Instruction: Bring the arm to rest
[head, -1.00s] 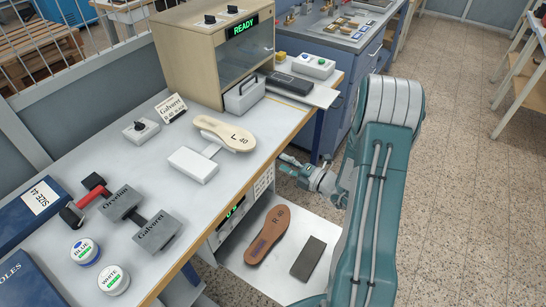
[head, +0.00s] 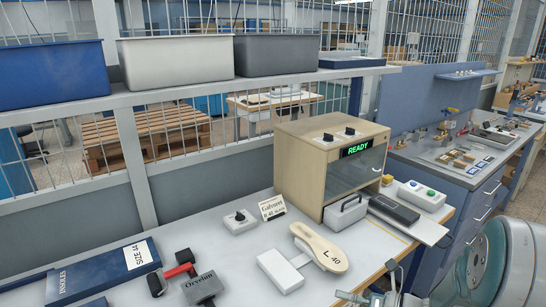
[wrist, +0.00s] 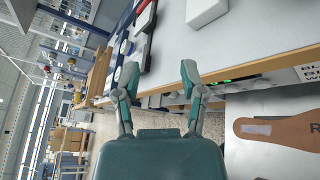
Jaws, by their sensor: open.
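My gripper (wrist: 157,82) is open and empty in the wrist view, its two fingers spread apart beside the front edge of the workbench. In the head view part of my gripper (head: 372,298) shows at the bottom edge, in front of the bench. My teal arm fills the lower right corner there. A brown sole marked R (wrist: 282,131) lies on a lower white surface at the right of the wrist view, apart from my gripper.
Bins (head: 175,62) line the shelf behind.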

